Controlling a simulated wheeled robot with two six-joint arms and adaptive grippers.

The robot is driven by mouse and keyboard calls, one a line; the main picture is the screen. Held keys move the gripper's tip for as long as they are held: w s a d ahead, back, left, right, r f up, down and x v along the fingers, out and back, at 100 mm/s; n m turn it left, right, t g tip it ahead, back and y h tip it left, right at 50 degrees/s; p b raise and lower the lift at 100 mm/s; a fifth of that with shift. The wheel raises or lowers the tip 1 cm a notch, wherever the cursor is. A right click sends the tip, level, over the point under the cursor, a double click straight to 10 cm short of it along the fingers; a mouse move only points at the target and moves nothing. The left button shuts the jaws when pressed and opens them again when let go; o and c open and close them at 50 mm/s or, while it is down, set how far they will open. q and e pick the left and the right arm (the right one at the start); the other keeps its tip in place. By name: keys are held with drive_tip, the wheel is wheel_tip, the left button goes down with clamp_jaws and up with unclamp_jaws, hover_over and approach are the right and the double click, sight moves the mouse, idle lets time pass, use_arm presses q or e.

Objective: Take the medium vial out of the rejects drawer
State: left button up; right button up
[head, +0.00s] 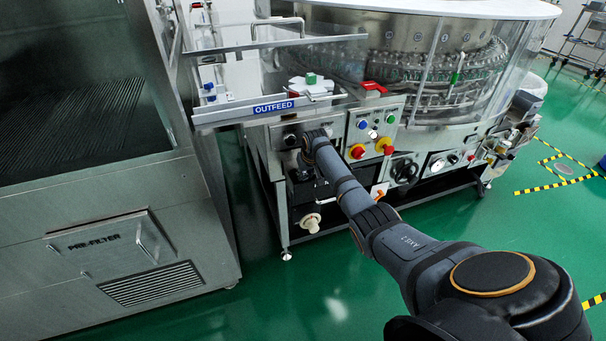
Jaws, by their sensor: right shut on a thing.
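My right arm reaches from the lower right to the front of the washer. Its gripper (304,174) points down at the machine's lower front, below the outfeed, and is small and dark in this view. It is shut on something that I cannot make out. No medium vial can be made out, and I cannot tell the rejects drawer apart from the dark front behind my wrist. My left gripper is not in view.
The outfeed ledge (225,115) juts out above my wrist. A control panel (374,130) with buttons and red-and-yellow stops is just right of it. A pale round knob (310,222) sits below. A steel pre-filter cabinet (110,250) stands left. Green floor (300,290) is clear in front.

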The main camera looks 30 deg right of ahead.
sight(305, 174)
drive_tip(key=shift+r, duration=0.1)
drive_tip(key=shift+r, duration=0.25)
wheel_tip(305, 174, up, 3)
drive_tip(key=shift+w+f+p, duration=0.1)
drive_tip(key=shift+p, duration=0.25)
drive_tip(key=s+d+r+p, duration=0.1)
drive_tip(key=s+d+r, duration=0.8)
drive_tip(key=d, duration=0.1)
drive_tip(key=shift+s+d+r, duration=0.15)
drive_tip(key=shift+s+r, duration=0.05)
drive_tip(key=shift+s, duration=0.15)
